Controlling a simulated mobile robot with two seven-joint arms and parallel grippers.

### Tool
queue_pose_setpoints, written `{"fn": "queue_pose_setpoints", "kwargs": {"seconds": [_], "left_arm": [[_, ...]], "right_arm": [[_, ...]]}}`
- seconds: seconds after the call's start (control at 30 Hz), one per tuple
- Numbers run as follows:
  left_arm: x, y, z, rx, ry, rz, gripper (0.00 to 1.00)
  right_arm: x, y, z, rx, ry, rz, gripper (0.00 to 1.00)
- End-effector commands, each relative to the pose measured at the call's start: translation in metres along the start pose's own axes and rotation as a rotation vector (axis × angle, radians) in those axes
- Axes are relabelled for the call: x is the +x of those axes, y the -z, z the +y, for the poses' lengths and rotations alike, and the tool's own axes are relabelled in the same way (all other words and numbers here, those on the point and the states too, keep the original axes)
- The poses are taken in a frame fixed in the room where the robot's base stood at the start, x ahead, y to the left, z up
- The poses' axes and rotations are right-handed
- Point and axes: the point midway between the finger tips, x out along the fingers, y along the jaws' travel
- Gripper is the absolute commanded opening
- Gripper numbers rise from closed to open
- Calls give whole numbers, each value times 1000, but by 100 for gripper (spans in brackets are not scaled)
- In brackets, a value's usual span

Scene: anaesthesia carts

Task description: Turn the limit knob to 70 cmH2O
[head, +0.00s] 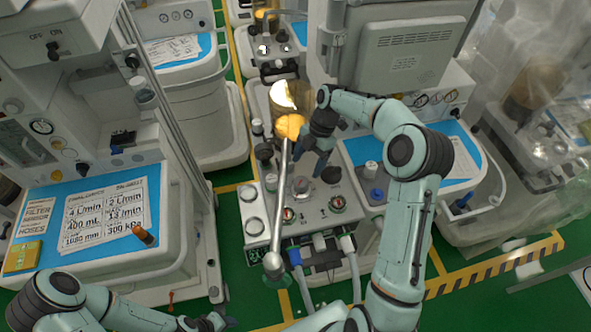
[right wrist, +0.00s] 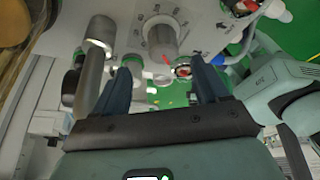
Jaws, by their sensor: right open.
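The scale figures are too small to read. My right gripper (head: 312,160) is open and empty just behind and above the knob. In the right wrist view its fingers (right wrist: 163,78) are spread, with the knob beyond the gap, apart from them. My left gripper (head: 212,321) is low at the bottom edge, its jaws unclear.
A metal post (head: 280,205) rises left of the knob, close to my right gripper. Two gauges (head: 253,210) and hose fittings (head: 320,243) surround the panel. A left cart (head: 90,180) carries a printed sheet. Green floor shows between the carts.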

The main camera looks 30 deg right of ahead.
Motion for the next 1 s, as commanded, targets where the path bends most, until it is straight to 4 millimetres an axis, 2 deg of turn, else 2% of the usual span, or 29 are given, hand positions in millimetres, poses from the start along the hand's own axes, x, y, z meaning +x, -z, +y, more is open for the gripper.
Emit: {"fn": "queue_pose_setpoints", "kwargs": {"seconds": [0.4, 0.6, 0.83, 1.0], "left_arm": [[6, -6, -5, -3, 3, -8, 50], [7, -6, -5, -3, 3, -8, 50], [6, -6, -5, -3, 3, -8, 50], [6, -6, -5, -3, 3, -8, 50]], "right_arm": [[62, 0, -1, 2, 4, 3, 74], [74, 0, -1, 2, 3, 2, 74], [74, 0, -1, 2, 2, 1, 74], [74, 0, -1, 2, 1, 1, 21]]}}
